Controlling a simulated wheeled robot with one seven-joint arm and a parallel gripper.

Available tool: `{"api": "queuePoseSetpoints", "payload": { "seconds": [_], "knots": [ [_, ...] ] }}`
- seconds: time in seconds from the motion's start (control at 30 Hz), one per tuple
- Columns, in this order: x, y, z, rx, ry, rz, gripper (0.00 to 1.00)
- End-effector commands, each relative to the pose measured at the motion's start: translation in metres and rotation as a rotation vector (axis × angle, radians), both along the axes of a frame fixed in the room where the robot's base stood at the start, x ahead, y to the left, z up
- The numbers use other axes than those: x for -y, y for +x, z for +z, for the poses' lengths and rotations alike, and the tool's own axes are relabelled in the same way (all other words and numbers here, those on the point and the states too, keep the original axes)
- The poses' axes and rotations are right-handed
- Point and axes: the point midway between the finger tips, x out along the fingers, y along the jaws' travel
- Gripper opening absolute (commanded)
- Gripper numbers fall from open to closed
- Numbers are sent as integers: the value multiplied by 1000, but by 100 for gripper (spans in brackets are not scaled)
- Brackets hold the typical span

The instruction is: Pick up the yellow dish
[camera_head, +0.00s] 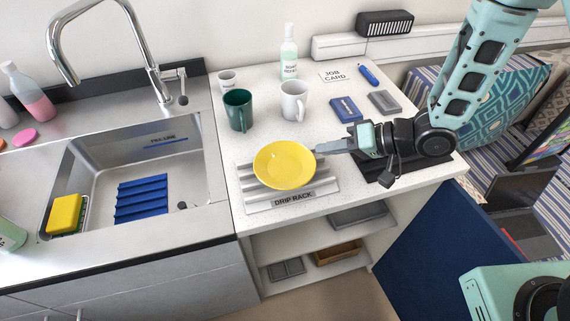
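The yellow dish (285,163) is a shallow round plate over the grey ribbed drip rack (292,202) on the white counter. I cannot tell whether it rests on the rack or is slightly raised. My gripper (322,146) comes in from the right, roughly level, with its fingertips at or just beside the right rim of the dish. The fingers look like one narrow grey bar from here, so I cannot see a gap between them or whether they grip the rim.
A green mug (238,110), a white mug (294,101) and a soap bottle (289,54) stand behind the dish. The sink (105,192) lies left. A dark mat (392,166) lies under my wrist. A blue box (346,109) and grey box (384,102) sit behind my gripper.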

Motion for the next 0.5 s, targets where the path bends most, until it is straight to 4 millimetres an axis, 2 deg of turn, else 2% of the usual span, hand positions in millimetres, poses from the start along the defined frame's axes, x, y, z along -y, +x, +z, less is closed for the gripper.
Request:
{"api": "queuePoseSetpoints", "payload": {
  "seconds": [0.3, 0.5],
  "knots": [
    [-35, 10, -20, 0, -1, 4, 13],
    [-43, 12, -25, 1, 0, 0, 13]
  ]
}}
